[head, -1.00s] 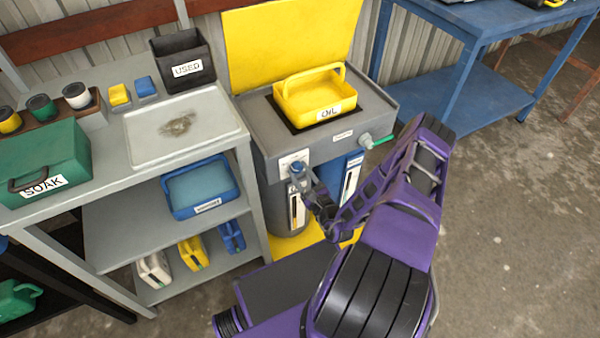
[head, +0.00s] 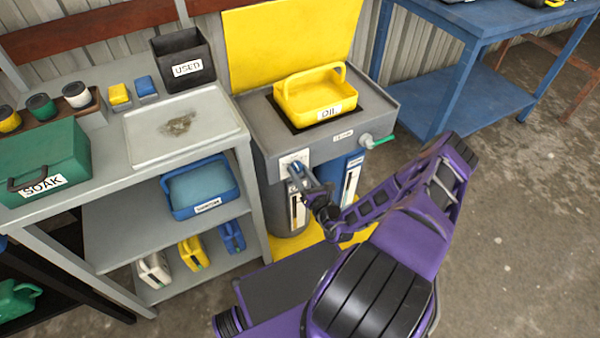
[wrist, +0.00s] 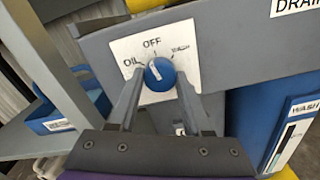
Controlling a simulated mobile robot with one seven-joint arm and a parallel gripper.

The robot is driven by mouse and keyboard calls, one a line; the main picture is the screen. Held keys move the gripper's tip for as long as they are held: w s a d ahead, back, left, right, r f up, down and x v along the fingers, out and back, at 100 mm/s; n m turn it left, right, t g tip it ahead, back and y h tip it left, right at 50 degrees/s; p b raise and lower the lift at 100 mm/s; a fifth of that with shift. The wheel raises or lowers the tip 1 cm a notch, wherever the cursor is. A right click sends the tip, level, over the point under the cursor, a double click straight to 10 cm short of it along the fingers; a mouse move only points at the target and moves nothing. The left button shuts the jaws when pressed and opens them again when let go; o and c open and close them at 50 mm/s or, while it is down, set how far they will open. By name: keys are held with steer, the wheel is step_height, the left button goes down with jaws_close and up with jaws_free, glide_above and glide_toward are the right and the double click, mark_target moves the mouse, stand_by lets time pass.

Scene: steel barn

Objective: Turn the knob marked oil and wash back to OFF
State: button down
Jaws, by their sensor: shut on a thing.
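The blue knob (wrist: 159,74) sits on a white plate (wrist: 205,47) on the front of the grey washer cabinet, with OIL at its left, OFF above and WASH at its upper right. Its white pointer mark leans up and to the left, between OIL and OFF as far as I can tell. My gripper (wrist: 159,80) is shut on the knob, one finger on each side. In the head view my gripper (head: 298,172) reaches the cabinet front from the lower right and hides most of the knob.
A yellow tray marked OIL (head: 315,97) sits on top of the grey cabinet (head: 270,140). A green-tipped spout (head: 378,142) sticks out right of the plate. A grey shelf bench (head: 235,150) stands close at the left. Floor at the right is open.

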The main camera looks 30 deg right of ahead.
steer(key=shift+m, duration=1.2)
steer(key=shift+c, duration=1.7)
jaws_free()
steer(key=shift+s, duration=0.15)
steer(key=s+p, duration=0.1)
steer(key=s, duration=1.6)
steer(key=shift+d, duration=0.25)
steer(key=shift+s, duration=0.1)
